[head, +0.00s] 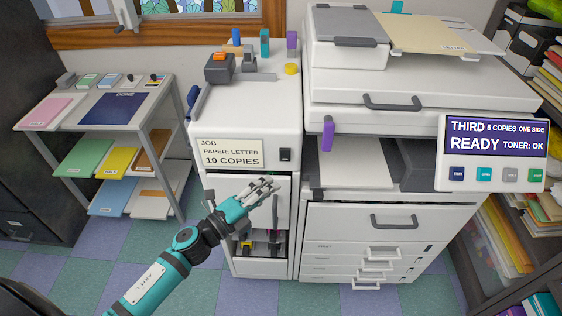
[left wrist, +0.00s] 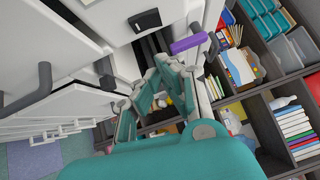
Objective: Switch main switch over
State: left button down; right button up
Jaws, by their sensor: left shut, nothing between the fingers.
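A small black rocker switch (head: 286,154), which looks like the main switch, sits on the front of the white cabinet (head: 248,112), right of the job label. It also shows in the left wrist view (left wrist: 145,20). Which way it is tipped is too small to tell. My left gripper (head: 268,186) is shut and empty, below and slightly left of the switch, in front of the cabinet's door; it looks apart from the switch. In the left wrist view its fingers (left wrist: 165,82) fill the middle. My right gripper is not in view.
The copier (head: 400,235) stands right of the cabinet, with a purple lever (head: 327,136) and drawer handles sticking out. Its display (head: 492,140) reads READY. A paper rack (head: 150,120) stands at left. Shelves (head: 500,255) are at right. Floor is free in front.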

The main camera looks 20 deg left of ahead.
aim_at(281, 161)
pick_arm(q)
jog(key=w, duration=0.2)
jog(key=w+p, duration=0.1)
jog(key=w, duration=0.2)
jog(key=w+d, duration=0.1)
jog(key=w, duration=0.1)
jog(key=shift+w+r, duration=0.3)
jog(key=shift+r, duration=0.1)
jog(key=shift+p, duration=0.3)
jog(key=shift+w+a+r+p, duration=0.15)
jog(key=shift+r+p, duration=0.4)
jog(key=shift+p, duration=0.6)
jog(key=shift+f, duration=0.45)
